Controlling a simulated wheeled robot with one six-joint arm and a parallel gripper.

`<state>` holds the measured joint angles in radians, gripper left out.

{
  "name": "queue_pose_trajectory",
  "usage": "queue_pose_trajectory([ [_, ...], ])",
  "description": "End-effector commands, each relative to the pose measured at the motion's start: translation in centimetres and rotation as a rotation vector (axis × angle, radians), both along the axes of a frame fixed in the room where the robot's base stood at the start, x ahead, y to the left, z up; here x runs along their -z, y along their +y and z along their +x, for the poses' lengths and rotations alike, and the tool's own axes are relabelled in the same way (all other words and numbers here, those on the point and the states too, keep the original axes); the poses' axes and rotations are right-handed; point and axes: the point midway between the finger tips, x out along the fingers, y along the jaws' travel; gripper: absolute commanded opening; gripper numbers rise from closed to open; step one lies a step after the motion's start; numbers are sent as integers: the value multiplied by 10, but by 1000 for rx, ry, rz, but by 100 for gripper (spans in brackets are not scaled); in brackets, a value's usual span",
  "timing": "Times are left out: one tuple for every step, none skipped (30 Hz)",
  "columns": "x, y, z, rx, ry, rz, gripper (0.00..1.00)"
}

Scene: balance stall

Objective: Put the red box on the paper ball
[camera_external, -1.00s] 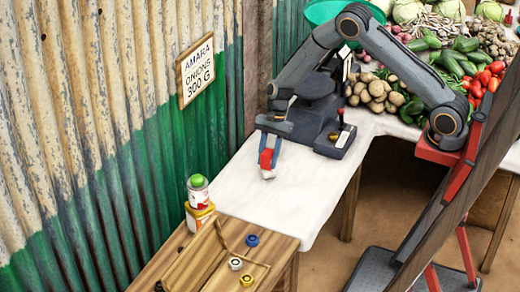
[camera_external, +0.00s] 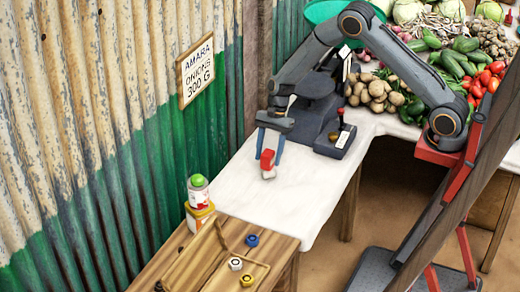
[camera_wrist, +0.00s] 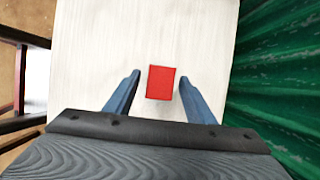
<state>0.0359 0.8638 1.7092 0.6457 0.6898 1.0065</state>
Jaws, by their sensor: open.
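The red box (camera_external: 266,160) stands on the white cloth-covered counter area, resting on a small crumpled greyish-white thing, the paper ball (camera_external: 268,174), in the external view. My gripper (camera_external: 269,156) is open around the box. In the wrist view the red box (camera_wrist: 161,82) lies between my two blue fingers (camera_wrist: 160,82), with a gap on each side. The paper ball is hidden below the box in the wrist view.
A wooden tray (camera_external: 215,262) with rolls stands on the near wooden table. A can with a green ball (camera_external: 198,190) sits on a yellow tin (camera_external: 200,216). A dark scale (camera_external: 340,138) and potatoes (camera_external: 375,95) stand behind. White counter to the right is clear.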

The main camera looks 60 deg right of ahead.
Motion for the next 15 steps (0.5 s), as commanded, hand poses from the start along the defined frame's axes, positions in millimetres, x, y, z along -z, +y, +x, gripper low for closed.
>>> queue_pose_trajectory([
  [-7, -4, 1, 1, -3, 0, 50],
  [-12, -6, 1, 0, -3, 0, 50],
  [-20, -9, 2, 0, -4, 0, 50],
  [-25, -11, 2, 0, -4, 0, 50],
  [-31, -13, 2, 1, -4, 0, 50],
  [-38, -17, 2, 1, -5, -1, 50],
  [-44, -19, 2, 1, -5, 0, 50],
  [-50, -22, 1, 1, -4, 0, 50],
  [-57, -24, 1, 1, -4, -1, 50],
  [-62, -27, 1, 0, -3, 0, 50],
  [-67, -28, 1, 0, -3, 0, 50],
  [-73, -31, 1, 0, -3, 0, 50],
  [-77, -32, 1, 0, -2, 0, 50],
  [-81, -34, 1, 0, -2, 0, 50],
  [-85, -36, 1, 0, -2, -1, 50],
])
